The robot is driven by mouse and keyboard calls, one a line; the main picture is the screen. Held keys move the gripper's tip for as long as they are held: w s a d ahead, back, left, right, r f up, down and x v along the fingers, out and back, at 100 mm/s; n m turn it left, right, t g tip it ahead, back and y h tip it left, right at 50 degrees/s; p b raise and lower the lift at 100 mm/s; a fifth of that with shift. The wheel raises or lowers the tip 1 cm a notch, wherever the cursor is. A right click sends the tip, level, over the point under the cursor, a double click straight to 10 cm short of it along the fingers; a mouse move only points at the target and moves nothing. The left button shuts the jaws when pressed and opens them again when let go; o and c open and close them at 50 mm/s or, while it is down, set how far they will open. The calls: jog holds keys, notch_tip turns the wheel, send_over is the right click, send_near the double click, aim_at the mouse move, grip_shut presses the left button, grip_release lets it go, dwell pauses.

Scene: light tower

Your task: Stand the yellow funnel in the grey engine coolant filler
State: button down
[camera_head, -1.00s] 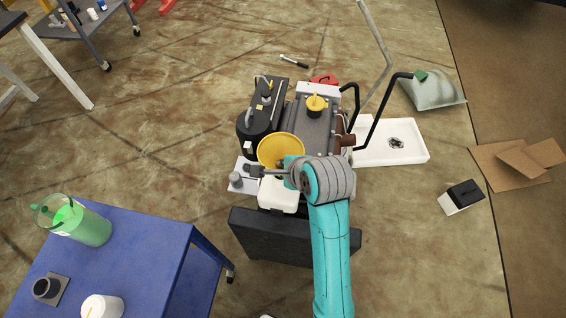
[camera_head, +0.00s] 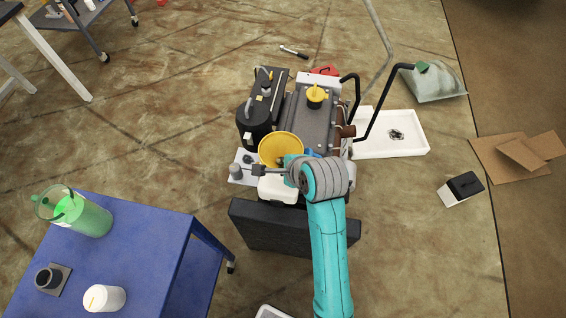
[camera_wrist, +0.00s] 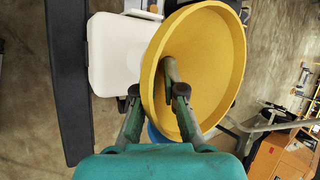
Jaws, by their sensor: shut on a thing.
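The yellow funnel (camera_head: 281,150) is at the near left of the engine (camera_head: 310,118), its wide mouth up in the head view. The wrist view shows its bowl (camera_wrist: 215,60) close up. My gripper (camera_head: 264,170) is shut on the funnel's side wall; it also shows in the wrist view (camera_wrist: 155,98). A white tank (camera_head: 277,190) lies just below the funnel in the picture, and also shows in the wrist view (camera_wrist: 115,55). The grey coolant filler cannot be made out for certain; the funnel's spout is hidden, so I cannot tell whether it sits in anything.
A small grey part (camera_head: 236,171) stands on a pale plate left of the tank. A yellow cap (camera_head: 316,95) tops the engine. A black bumper-like block (camera_head: 285,230) is in front. A blue table (camera_head: 150,250) stands at lower left; a white tray (camera_head: 405,145) lies right.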

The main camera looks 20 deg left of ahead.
jog(key=c, duration=1.2)
grip_release()
jog(key=v, duration=1.2)
